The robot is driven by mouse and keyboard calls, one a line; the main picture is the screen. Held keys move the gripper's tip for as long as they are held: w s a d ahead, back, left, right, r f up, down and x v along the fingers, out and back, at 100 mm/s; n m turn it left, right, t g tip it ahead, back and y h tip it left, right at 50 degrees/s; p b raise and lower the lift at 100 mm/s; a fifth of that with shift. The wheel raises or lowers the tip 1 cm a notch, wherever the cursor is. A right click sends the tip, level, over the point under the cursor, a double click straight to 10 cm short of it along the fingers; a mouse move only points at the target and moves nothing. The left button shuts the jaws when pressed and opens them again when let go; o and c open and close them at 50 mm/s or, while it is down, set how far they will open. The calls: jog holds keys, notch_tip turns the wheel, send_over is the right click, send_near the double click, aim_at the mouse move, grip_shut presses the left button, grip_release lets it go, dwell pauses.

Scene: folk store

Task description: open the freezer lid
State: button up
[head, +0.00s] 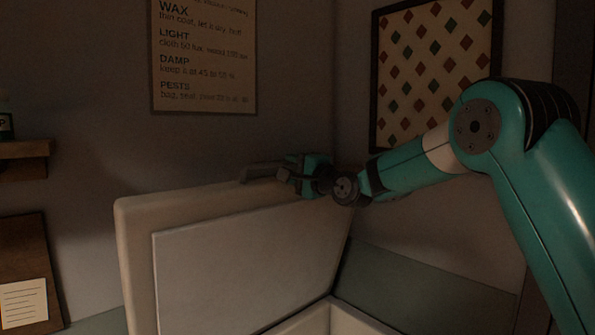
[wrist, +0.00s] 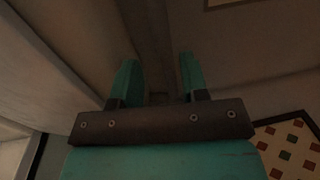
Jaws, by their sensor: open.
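The freezer lid (head: 130,240) stands raised, tilted well up from the freezer body, with its pale inner panel (head: 240,265) facing me in the head view. A bar handle (head: 262,170) runs along its upper edge. My gripper (head: 287,172) is at the handle's right end, at the lid's top edge. In the wrist view the two teal fingers (wrist: 158,78) are apart, with a dark bar-like shape between and beyond them. I cannot tell whether they touch the handle. Part of the freezer's rim (head: 335,318) shows at the bottom; most of the body is out of frame.
A wall poster with text (head: 205,60) hangs behind the lid. A framed diamond-pattern panel (head: 430,70) hangs at the right, behind my arm. A wooden shelf (head: 25,150) and a board with a paper (head: 25,270) are at the left. The wall is close behind the lid.

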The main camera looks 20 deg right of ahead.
jog(key=b+v, duration=0.7)
jog(key=v, duration=1)
jog(key=shift+s+b, duration=0.2)
jog(key=shift+b, duration=0.1)
jog(key=shift+f, duration=0.1)
